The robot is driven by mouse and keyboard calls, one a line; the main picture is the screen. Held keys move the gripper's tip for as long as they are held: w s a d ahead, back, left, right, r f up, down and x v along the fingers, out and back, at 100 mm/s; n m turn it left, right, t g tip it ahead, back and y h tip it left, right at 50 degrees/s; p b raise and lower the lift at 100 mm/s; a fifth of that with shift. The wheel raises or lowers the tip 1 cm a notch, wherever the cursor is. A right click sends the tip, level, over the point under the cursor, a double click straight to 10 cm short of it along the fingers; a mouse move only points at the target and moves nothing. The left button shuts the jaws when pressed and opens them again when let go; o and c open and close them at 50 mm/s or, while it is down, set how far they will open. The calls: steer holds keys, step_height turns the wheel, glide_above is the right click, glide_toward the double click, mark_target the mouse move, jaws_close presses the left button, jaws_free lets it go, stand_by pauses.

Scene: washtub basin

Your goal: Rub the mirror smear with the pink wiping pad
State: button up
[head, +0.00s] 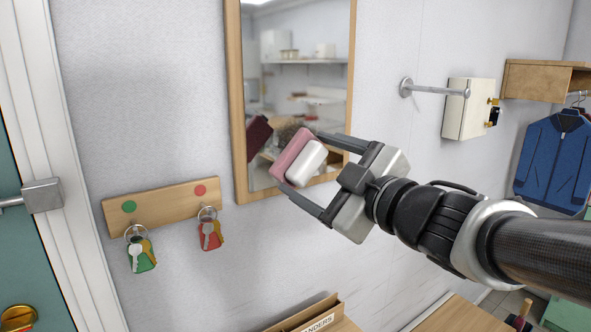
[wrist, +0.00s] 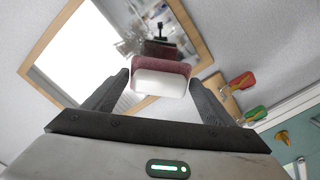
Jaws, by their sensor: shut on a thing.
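The pink wiping pad (head: 290,152) has a white grip block (head: 307,164) on its back. My gripper (head: 300,160) is shut on it, with one finger at each end; the wrist view shows the pad (wrist: 160,68) between the fingers. The wood-framed mirror (head: 238,110) hangs on the wall behind the pad. The pad is in front of its lower part, and its dark red reflection appears apart from it, so it seems off the glass. A grey-brown blotch (head: 289,129) just above the pad looks like the smear; the pad partly covers it.
A wooden key rack (head: 165,205) with green and red key sets hangs left of the mirror, near the door frame. A metal wall rod (head: 435,90), a cream wall box (head: 466,108) and a blue jacket (head: 553,160) are on the right. A wooden letter box (head: 315,318) stands below.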

mark_target(293, 158)
steer(key=shift+b+x, duration=0.7)
steer(key=shift+x, duration=2.25)
steer(key=shift+b+x, duration=0.45)
steer(key=shift+x, duration=0.5)
steer(key=shift+d, duration=0.1)
